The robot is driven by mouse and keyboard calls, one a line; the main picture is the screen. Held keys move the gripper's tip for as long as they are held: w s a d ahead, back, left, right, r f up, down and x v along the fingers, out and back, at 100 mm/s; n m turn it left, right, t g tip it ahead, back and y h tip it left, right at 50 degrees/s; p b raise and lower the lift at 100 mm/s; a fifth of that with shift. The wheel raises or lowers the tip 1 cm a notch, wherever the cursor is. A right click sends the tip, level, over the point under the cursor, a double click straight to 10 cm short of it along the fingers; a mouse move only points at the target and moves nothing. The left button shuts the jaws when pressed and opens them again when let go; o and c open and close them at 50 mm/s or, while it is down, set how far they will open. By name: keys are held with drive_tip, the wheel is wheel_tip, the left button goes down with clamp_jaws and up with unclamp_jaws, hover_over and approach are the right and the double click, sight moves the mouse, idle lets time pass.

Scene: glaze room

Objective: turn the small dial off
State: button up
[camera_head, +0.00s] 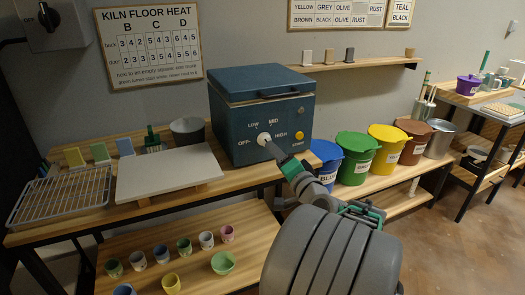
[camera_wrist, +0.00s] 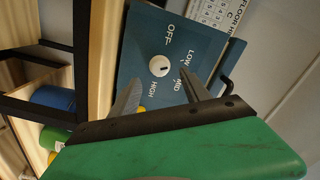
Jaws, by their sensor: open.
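The small dial (camera_head: 264,139) is a round white knob on the front of a blue kiln box (camera_head: 236,150). In the wrist view the dial (camera_wrist: 159,66) sits among the words OFF, LOW, MID and HIGH. It has a small dark mark, but I cannot tell surely which word it points to. My gripper (camera_head: 271,147) is in front of the kiln face, close to the dial. In the wrist view my gripper (camera_wrist: 161,75) is open, with a grey finger on either side of the dial's line. I cannot tell whether the fingers touch it.
A yellow START button (camera_head: 299,138) is right of the dial. A larger dark switch (camera_head: 48,16) marked OFF is on the wall. A pale slab (camera_head: 170,172) and wire rack (camera_head: 62,195) lie left of the kiln. Coloured buckets (camera_head: 355,155) stand to the right.

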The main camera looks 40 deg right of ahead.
sight(265, 141)
drive_tip(key=x, duration=0.7)
drive_tip(key=shift+s+d, duration=0.1)
drive_tip(key=shift+d, duration=0.15)
clamp_jaws()
